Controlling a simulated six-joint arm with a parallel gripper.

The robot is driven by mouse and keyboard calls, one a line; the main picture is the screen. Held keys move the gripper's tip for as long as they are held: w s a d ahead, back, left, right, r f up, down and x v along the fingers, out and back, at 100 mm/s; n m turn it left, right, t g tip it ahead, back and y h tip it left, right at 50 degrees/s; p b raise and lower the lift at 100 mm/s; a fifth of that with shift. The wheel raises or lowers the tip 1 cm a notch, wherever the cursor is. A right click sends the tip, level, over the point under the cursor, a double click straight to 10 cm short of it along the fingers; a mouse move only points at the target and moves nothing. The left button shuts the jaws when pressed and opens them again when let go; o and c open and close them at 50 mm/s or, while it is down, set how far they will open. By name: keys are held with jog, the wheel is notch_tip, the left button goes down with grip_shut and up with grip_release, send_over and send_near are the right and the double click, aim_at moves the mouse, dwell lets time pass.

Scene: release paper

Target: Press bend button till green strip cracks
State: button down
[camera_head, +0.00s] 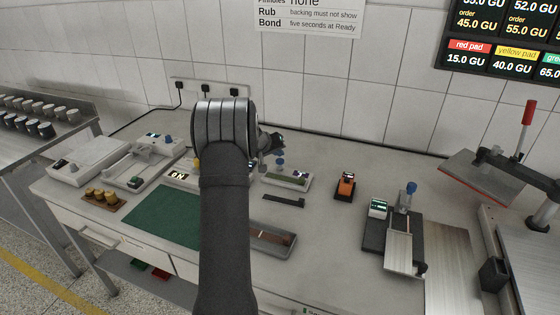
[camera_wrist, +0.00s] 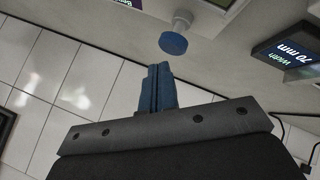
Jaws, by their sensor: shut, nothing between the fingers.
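My gripper (camera_wrist: 159,70) is shut and empty, its two blue fingers together in the wrist view. A round blue button (camera_wrist: 173,43) on a pale stem is just beyond the fingertips, with a visible gap in the picture. In the head view a small pale device (camera_head: 270,182) bears a green strip (camera_head: 287,178), which looks whole at this size. A blue knob (camera_head: 281,162) stands at its back, close to my wrist. My arm hides part of this area, and the contact between fingers and button is not shown there.
A "70 mm Width" display (camera_wrist: 289,53) stands right of the button in the wrist view. In the head view, an orange device (camera_head: 345,186) and a dark bar (camera_head: 284,201) are nearby. A green mat (camera_head: 163,217) lies left of my arm. Bare table shows around the orange device.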

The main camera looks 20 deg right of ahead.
jog(key=shift+f, duration=0.1)
dwell(0.5)
jog(key=shift+f, duration=0.35)
jog(key=shift+f, duration=0.95)
dwell(1.0)
jog(key=shift+r, duration=1.35)
jog(key=shift+r, duration=2.55)
jog(key=shift+f, duration=0.15)
notch_tip(320, 180, up, 4)
send_over(278, 161)
jog(key=shift+s, duration=0.1)
